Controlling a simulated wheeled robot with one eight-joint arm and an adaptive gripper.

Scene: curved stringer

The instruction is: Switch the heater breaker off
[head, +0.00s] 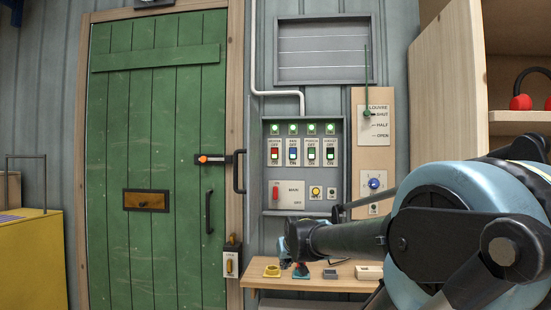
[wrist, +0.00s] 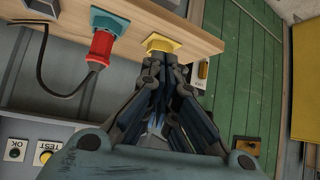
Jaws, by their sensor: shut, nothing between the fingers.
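A grey breaker panel (head: 305,168) hangs on the wall right of the green door. A green lamp is lit above each. My gripper (head: 291,258) is below the panel, over the wooden shelf, apart from the breakers. In the wrist view my gripper (wrist: 166,76) is shut and empty, its fingertips near a yellow socket (wrist: 163,43).
The shelf (head: 345,270) holds the yellow socket and a blue socket (wrist: 105,20) with a red plug (wrist: 100,48) and cable. A red main switch (head: 276,193) sits low on the panel. A louvre lever (head: 367,113) and an open cupboard (head: 450,80) are to the right.

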